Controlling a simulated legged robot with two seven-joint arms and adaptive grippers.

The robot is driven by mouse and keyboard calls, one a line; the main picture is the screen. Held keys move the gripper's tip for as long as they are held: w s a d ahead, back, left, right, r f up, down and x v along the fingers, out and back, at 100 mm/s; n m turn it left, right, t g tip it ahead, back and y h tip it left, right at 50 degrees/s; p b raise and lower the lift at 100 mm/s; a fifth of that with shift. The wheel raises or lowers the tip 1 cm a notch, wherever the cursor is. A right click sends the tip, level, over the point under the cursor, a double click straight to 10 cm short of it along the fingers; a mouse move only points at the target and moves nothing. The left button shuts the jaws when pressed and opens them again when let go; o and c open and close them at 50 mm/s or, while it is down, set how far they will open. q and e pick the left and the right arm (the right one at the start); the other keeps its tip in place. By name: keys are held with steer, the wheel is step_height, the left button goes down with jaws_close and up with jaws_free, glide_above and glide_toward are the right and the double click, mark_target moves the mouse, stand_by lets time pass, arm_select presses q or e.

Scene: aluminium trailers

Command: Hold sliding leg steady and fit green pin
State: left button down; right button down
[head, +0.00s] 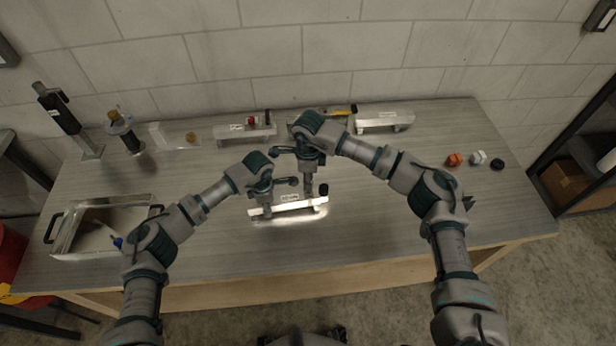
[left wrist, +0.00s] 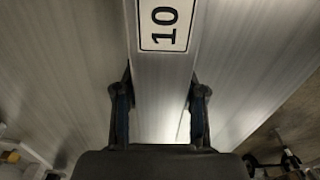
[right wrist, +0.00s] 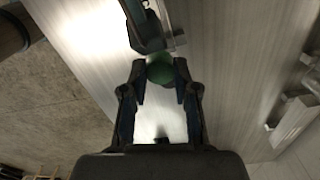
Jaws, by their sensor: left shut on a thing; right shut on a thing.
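An aluminium trailer piece (head: 312,209) lies on the table in front of me, with a white label on top. In the left wrist view my left gripper (left wrist: 160,125) is shut across a flat aluminium bar (left wrist: 165,75) labelled 10, one finger on each side. My left gripper (head: 267,203) also shows at the left part of the piece. My right gripper (right wrist: 160,85) is shut on a round green pin (right wrist: 160,68), whose head shows between the fingertips beside the aluminium. Whether the pin sits in a hole is hidden.
Two similar aluminium pieces (head: 229,133) (head: 370,125) stand at the back. A metal tray (head: 62,243) is at the left, with upright tools behind it. Orange, white and black small parts (head: 454,160) lie at the right. The front right tabletop is clear.

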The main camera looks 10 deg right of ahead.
steer(key=shift+f, duration=0.6)
steer(key=c, duration=0.8)
jaws_free()
steer(key=shift+s, duration=0.1)
step_height(320, 180, up, 12)
steer(key=shift+w, duration=0.2)
arm_select(q)
steer(key=c, duration=0.6)
jaws_free()
